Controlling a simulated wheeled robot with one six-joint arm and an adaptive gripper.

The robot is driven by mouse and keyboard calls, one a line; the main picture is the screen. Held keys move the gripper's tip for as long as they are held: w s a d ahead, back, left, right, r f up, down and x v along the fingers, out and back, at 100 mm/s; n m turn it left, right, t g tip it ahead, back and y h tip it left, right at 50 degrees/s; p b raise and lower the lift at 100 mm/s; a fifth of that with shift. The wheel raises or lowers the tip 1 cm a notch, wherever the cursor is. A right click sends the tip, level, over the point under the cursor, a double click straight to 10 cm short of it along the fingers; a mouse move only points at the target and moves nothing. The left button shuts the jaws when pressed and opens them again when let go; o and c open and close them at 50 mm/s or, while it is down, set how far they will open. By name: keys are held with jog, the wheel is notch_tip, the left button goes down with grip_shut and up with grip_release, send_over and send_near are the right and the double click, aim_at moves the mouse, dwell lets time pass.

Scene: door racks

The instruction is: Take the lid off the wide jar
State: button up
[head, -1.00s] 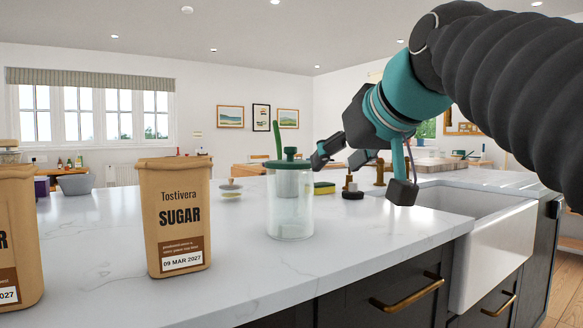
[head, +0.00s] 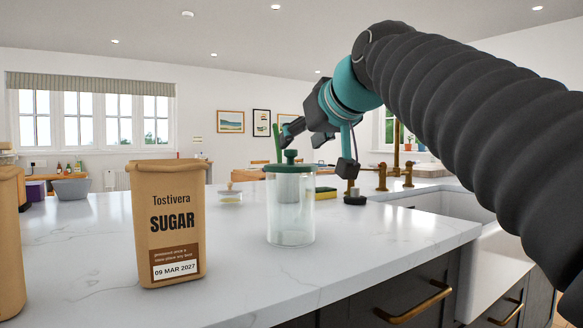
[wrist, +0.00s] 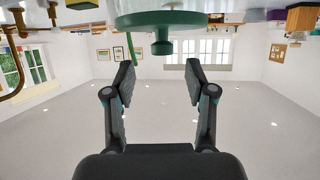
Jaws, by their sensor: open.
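The wide jar (head: 290,215) is clear glass and stands upright on the white counter. Its green lid (head: 291,169) with a round knob (head: 291,156) sits on top. In the wrist view, which is upside down, the lid (wrist: 172,20) and its knob (wrist: 162,45) show at the top centre. My gripper (head: 318,148) is open and empty, beside and slightly above the lid in the head view. In the wrist view the open fingers (wrist: 162,80) point toward the knob, which lies between their lines but apart from them.
A sugar bag (head: 168,225) stands left of the jar, with another bag (head: 10,240) at the left edge. A small lidded dish (head: 230,196), a yellow sponge (head: 326,193) and brass taps (head: 395,175) are behind. The sink (head: 500,255) is at right.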

aim_at(291, 150)
jog(key=shift+x, duration=2.6)
jog(key=shift+s+a+f, duration=0.15)
jog(key=shift+f, duration=0.05)
jog(key=c, duration=1)
